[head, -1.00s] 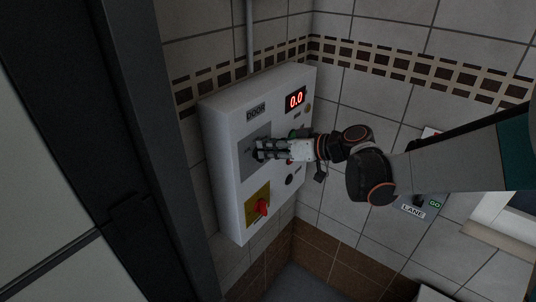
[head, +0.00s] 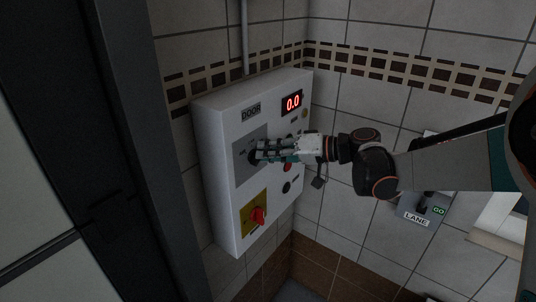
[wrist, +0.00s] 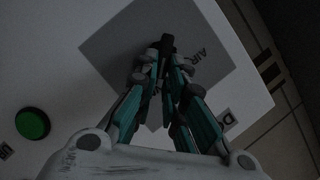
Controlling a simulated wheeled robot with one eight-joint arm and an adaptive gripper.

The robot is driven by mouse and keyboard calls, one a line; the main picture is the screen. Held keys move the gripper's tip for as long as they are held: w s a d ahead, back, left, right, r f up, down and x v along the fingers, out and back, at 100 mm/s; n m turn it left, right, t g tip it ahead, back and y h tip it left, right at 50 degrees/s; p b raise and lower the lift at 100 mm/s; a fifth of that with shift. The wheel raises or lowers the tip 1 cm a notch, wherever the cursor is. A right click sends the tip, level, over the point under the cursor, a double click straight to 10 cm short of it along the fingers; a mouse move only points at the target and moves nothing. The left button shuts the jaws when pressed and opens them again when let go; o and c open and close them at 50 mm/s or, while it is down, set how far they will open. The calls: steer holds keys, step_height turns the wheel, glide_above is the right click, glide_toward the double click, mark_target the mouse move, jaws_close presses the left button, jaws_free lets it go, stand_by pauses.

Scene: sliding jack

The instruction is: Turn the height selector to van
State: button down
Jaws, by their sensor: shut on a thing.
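The height selector is a dark knob on a grey plate (head: 246,172) on the white control box (head: 222,203). In the wrist view the knob (wrist: 167,44) shows as a black piece between the fingertips, over the grey plate (wrist: 115,48) with the letters "AIR" partly visible. My gripper (head: 258,156) reaches in from the right and is shut on the knob; it also shows in the wrist view (wrist: 163,62). The fingers hide most of the knob and other plate markings, so I cannot read its setting.
The box also bears a red "0.0" display (head: 293,103), a "DOOR" label (head: 251,112), a red rotary switch (head: 259,216) on yellow and a dark button (head: 287,187). A green button (wrist: 32,123) shows in the wrist view. A "LANE" panel (head: 416,219) is at right.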

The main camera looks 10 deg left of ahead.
stand_by(0.4)
steer(key=c, duration=1.7)
jaws_free()
steer(key=shift+o, duration=0.2)
steer(key=w+v, duration=0.1)
steer(key=v, duration=1.1)
steer(key=shift+s, duration=0.4)
steer(key=s+d+f+m+t+h+b, duration=0.5)
steer(key=s+d+f+h+b, duration=1)
steer(key=s+d+f, duration=0.9)
steer(key=shift+s+d+f+m+t+b, duration=0.2)
steer(key=shift+f+m+t+b, duration=0.2)
steer(key=shift+m+b, duration=0.4)
